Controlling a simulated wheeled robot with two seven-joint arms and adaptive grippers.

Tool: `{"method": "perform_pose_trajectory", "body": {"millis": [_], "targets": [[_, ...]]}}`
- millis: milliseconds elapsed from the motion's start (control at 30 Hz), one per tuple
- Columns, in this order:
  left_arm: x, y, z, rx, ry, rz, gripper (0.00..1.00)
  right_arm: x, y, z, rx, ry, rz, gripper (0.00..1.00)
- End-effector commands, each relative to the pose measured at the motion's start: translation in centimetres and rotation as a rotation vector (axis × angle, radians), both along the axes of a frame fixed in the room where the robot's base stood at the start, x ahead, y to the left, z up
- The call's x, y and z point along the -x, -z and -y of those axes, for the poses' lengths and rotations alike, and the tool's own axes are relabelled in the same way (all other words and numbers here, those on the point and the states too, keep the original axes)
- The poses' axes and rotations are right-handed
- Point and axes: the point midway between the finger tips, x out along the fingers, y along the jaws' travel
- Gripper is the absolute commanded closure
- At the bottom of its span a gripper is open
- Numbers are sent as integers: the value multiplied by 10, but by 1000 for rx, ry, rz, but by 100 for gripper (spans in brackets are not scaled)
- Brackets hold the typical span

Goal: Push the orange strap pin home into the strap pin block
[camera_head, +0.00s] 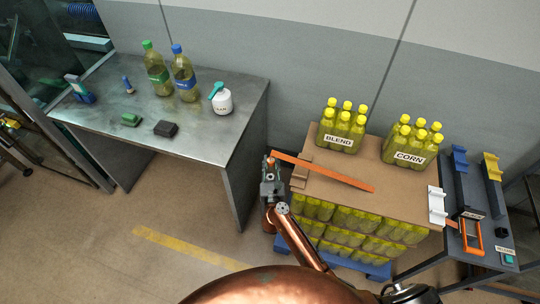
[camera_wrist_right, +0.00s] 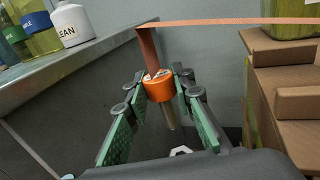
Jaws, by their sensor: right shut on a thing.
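The orange strap pin (camera_wrist_right: 160,88) shows in the right wrist view as an orange collar with a metal shank below it. My right gripper (camera_wrist_right: 163,92) is shut on its collar, with green-padded fingers on both sides. In the head view the right gripper (camera_head: 270,168) is beside the left edge of the bottle stack. An orange strap (camera_head: 325,172) runs from the pin across the stack's cardboard top. A brown notched block (camera_head: 300,176) sits at that top's left edge, right of the gripper and apart from the pin. I cannot tell whether it is the strap pin block. My left gripper is out of view.
A metal table (camera_head: 205,130) with bottles stands left of the gripper. The cardboard sheet (camera_head: 390,200) carries BLEND (camera_head: 341,127) and CORN (camera_head: 411,143) bottle packs. A dark bench (camera_head: 480,235) is at right. Floor is open at lower left.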

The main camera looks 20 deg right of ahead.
Motion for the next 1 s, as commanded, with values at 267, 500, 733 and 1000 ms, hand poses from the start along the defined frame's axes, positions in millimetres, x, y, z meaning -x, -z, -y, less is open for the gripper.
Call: {"method": "perform_pose_trajectory", "body": {"millis": [267, 500, 733, 1000], "targets": [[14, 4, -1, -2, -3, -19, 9, -5, 5, 8, 2, 23, 3, 100], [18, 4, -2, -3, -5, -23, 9, -3, 5, 14, 2, 30, 3, 100], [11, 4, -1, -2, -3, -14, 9, -2, 8, 12, 1, 25, 2, 100], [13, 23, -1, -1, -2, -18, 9, -2, 32, 11, 2, 24, -1, 100]]}}
